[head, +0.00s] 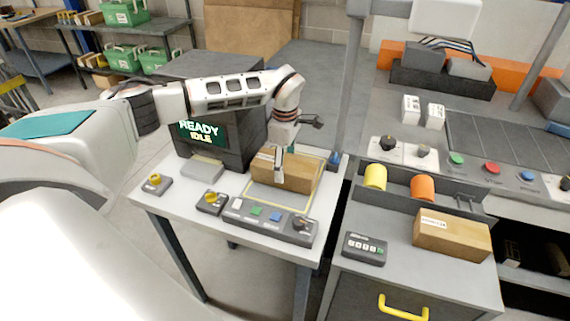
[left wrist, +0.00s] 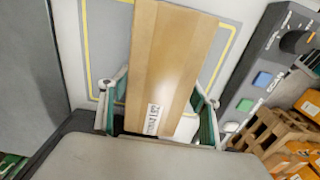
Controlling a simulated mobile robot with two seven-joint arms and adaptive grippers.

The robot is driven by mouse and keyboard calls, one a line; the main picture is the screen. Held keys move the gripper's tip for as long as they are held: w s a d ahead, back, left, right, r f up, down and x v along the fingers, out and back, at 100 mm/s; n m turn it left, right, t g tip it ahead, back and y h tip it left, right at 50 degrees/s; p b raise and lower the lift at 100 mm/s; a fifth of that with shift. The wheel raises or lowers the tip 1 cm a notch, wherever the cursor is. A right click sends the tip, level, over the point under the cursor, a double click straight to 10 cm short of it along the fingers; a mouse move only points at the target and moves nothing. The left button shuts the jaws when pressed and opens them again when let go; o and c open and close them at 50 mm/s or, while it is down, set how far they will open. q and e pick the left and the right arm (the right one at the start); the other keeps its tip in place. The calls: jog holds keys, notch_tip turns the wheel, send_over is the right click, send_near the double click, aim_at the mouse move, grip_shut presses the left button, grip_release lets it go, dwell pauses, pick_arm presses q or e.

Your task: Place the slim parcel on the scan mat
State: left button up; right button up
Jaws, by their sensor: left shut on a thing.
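The slim parcel (head: 298,178) is a long brown carton with a white label, which also shows in the left wrist view (left wrist: 172,60). My left gripper (head: 278,163) points down and is shut on it, one finger on each long side in the left wrist view (left wrist: 160,105). The scan mat (head: 280,199) is a grey patch with a yellow border on the white table. It lies under the parcel and shows beside it in the left wrist view (left wrist: 112,40). I cannot tell whether the parcel touches the mat. My right gripper is not in view.
A button panel (head: 270,222) runs along the table's front edge, with a READY/IDLE screen (head: 205,133) behind left. A grey bench on the right holds another brown box (head: 452,236), a keypad (head: 364,248) and yellow and orange rolls (head: 423,187). A grey post (head: 347,90) stands behind the table.

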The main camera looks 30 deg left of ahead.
aim_at(285, 162)
pick_arm(q)
jog(key=shift+f, duration=0.1)
jog(key=o, duration=1.7)
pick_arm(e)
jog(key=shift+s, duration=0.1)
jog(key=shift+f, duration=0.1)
pick_arm(q)
jog(key=shift+r, duration=0.5)
notch_tip(285, 162, up, 11)
jog(key=shift+r+b, duration=0.1)
jog(key=shift+b, duration=0.4)
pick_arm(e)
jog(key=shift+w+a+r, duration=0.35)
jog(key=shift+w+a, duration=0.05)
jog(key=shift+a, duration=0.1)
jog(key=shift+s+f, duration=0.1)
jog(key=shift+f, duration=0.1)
